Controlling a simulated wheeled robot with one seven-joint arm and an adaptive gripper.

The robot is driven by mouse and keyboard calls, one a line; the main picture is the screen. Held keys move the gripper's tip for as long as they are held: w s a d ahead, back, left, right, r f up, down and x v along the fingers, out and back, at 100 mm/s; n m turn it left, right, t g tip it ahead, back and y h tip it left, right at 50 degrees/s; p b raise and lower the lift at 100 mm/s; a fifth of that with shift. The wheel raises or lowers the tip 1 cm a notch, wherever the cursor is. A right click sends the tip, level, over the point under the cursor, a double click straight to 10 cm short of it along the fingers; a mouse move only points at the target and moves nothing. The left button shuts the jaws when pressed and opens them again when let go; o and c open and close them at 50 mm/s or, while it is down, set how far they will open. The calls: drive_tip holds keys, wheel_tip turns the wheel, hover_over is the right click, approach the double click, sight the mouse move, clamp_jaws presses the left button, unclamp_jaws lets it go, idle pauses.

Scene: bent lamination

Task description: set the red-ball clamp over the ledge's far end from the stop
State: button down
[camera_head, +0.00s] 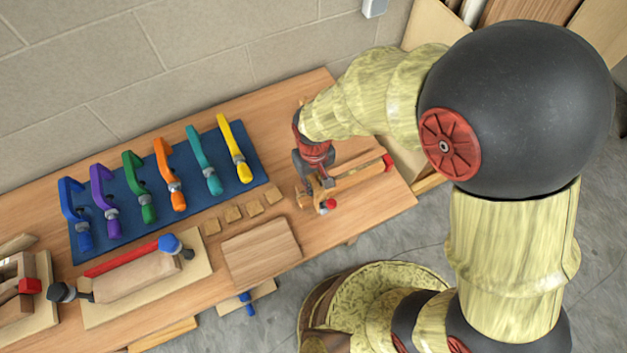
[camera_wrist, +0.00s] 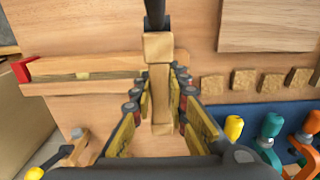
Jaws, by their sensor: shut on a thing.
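My gripper (camera_head: 314,172) is shut on the red-ball clamp (camera_head: 317,191), a wooden clamp whose red ball (camera_head: 330,204) shows on the near side in the head view. In the wrist view the clamp (camera_wrist: 158,47) stands between the fingers (camera_wrist: 161,90), its dark handle pointing away at the top. The ledge (camera_head: 357,177) is a wooden strip with a red stop (camera_head: 388,162) at its right end. In the wrist view the ledge (camera_wrist: 95,66) runs from the stop (camera_wrist: 23,70) to the clamp, which is at its opposite end. I cannot tell whether the clamp touches it.
Several coloured clamps lie on a blue mat (camera_head: 125,205) to the left. Small wooden blocks (camera_head: 254,208) and a flat board (camera_head: 262,252) lie near the ledge. Another wooden clamp (camera_wrist: 77,148) lies at lower left in the wrist view. The wall is close behind the bench.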

drive_tip(key=shift+f+b, duration=1)
drive_tip(key=shift+f, duration=0.75)
drive_tip(key=shift+f, duration=0.2)
drive_tip(key=c, duration=1.7)
unclamp_jaws()
drive_tip(key=shift+o, duration=0.2)
wheel_tip(320, 180, up, 12)
wheel_tip(320, 180, up, 6)
drive_tip(key=p, duration=0.4)
drive_tip(key=shift+p, duration=0.4)
